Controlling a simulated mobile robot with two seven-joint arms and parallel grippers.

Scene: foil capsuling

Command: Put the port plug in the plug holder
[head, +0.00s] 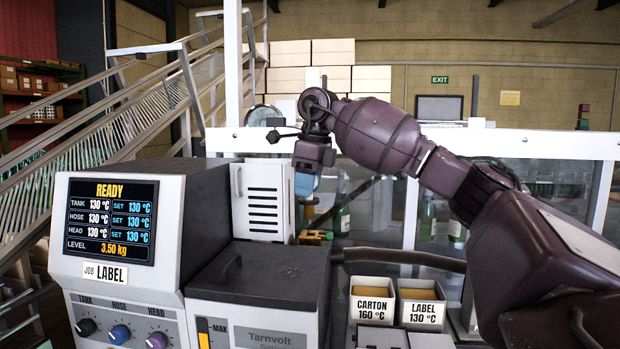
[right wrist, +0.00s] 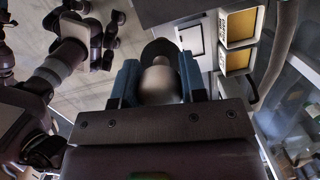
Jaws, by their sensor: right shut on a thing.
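My right gripper (head: 307,184) hangs behind the white vented housing of the melter in the head view, with its blue fingers pointing down. In the right wrist view my right gripper (right wrist: 158,78) is shut on a rounded, pale metallic piece with a dark wider end, which looks like the port plug (right wrist: 158,84). Brass-coloured fittings (head: 315,237) sit below the gripper, beside the melter. I cannot make out the plug holder for certain in either view. My left gripper is not in view.
The melter (head: 120,230) with its READY display and dark lid fills the left front. Open bins marked CARTON (head: 371,301) and LABEL (head: 421,304) stand right of it. A dark hose (head: 400,257) runs behind them. Glass panels and green bottles (head: 342,220) are farther back.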

